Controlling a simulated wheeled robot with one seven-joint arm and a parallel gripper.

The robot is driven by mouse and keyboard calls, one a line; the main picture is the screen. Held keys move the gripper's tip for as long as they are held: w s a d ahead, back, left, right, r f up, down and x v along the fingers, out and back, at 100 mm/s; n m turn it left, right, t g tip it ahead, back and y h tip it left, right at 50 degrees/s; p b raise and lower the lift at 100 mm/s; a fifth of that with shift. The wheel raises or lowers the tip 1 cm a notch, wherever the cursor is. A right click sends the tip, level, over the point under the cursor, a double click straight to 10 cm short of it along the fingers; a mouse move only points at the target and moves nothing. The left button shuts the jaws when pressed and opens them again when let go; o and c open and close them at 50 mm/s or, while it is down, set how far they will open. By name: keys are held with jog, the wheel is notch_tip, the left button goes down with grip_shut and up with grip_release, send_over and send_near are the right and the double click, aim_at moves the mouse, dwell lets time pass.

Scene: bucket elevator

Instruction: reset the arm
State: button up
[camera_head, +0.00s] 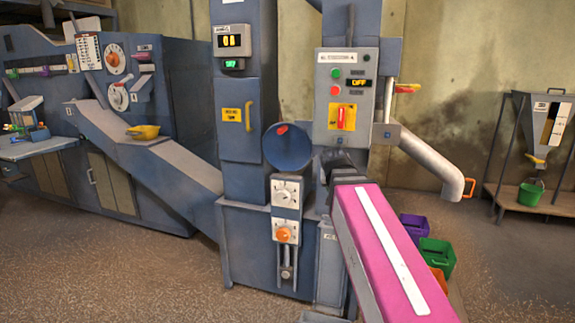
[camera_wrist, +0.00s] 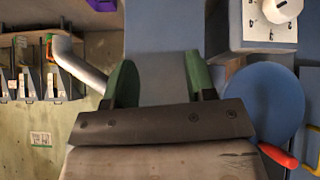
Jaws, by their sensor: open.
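My gripper (camera_wrist: 160,76) shows in the wrist view with two green fingers set apart and nothing between them. It faces a plain blue-grey face of the machine (camera_wrist: 165,30); I cannot tell how large the gap is. In the head view my arm, pink with a white stripe, reaches from the bottom right towards the elevator column (camera_head: 238,130). The dark wrist end (camera_head: 338,160) is just below the grey control panel (camera_head: 347,98), and the fingertips cannot be made out there.
A blue round cover (camera_head: 288,147) with a red handle and a dial box (camera_head: 287,208) are left of the wrist. A grey spout (camera_head: 430,155) curves down at right. Purple (camera_head: 414,228) and green (camera_head: 437,258) bins stand beside my arm. Open floor (camera_head: 120,270) lies front left.

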jog(key=s+f+g+y, duration=0.1)
jog(key=s+f, duration=0.3)
jog(key=f, duration=0.6)
jog(key=s+d+f+n+g, duration=0.1)
jog(key=s+f+g, duration=0.3)
jog(key=f, duration=0.7)
jog(key=s+f+g+y, duration=0.1)
jog(key=s+f, duration=0.4)
jog(key=f, duration=0.6)
jog(key=shift+s+d+n+g+y, duration=0.3)
jog(key=shift+s+n+g, duration=0.1)
jog(key=shift+g, duration=0.4)
